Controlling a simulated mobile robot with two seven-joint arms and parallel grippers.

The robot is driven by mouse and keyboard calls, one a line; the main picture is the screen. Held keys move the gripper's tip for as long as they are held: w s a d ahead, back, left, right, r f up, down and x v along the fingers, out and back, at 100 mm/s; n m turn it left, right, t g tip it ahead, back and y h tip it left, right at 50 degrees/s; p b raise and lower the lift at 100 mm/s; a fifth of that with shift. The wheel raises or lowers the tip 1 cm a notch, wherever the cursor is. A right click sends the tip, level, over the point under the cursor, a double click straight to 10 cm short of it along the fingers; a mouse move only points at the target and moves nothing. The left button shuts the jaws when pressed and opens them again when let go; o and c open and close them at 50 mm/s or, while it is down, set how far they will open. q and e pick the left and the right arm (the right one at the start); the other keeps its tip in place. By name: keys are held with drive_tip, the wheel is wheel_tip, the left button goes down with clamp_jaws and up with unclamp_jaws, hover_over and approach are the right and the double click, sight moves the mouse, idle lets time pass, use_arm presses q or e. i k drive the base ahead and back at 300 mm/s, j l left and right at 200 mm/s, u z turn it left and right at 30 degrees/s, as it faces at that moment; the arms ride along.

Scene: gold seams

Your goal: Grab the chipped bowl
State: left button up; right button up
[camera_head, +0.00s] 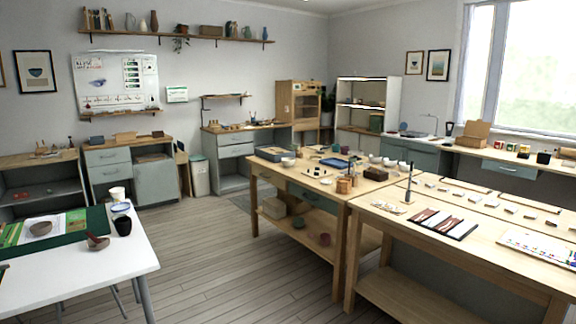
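Neither of my grippers is in view. On the white table at the lower left, a small brown bowl (98,243) stands near the front edge of a green mat, with a thin shape sticking up at its rim. A grey-brown bowl (41,228) sits further left on printed sheets. A blue-rimmed white bowl (120,207) stands near the table's back right corner. All are too small to tell which one is chipped. More small bowls (288,161) stand on the wooden table in the middle.
The white table (105,268) also bears a black cup (123,226) and a white cup (117,193). A long wooden worktable (400,218) with tools and samples fills the right. The wooden floor (205,255) between the tables is clear.

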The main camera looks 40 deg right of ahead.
sight(288, 162)
drive_tip(key=i+l+z, duration=0.3)
drive_tip(key=i, duration=0.15)
drive_tip(key=i+z, duration=0.35)
drive_tip(key=i, duration=0.15)
drive_tip(key=i+z, duration=0.2)
drive_tip(key=i, duration=1.45)
drive_tip(key=i+z, duration=0.25)
drive_tip(key=i, duration=0.2)
drive_tip(key=i+j+z, duration=0.25)
drive_tip(key=i, duration=0.2)
drive_tip(key=i+j+z, duration=0.25)
drive_tip(key=i, duration=0.2)
drive_tip(key=i+j+z, duration=0.65)
drive_tip(key=z, duration=0.15)
drive_tip(key=i+j+z, duration=0.3)
drive_tip(key=j+z, duration=0.15)
drive_tip(key=i+j+z, duration=0.15)
drive_tip(key=j+z, duration=0.25)
drive_tip(key=j, duration=0.2)
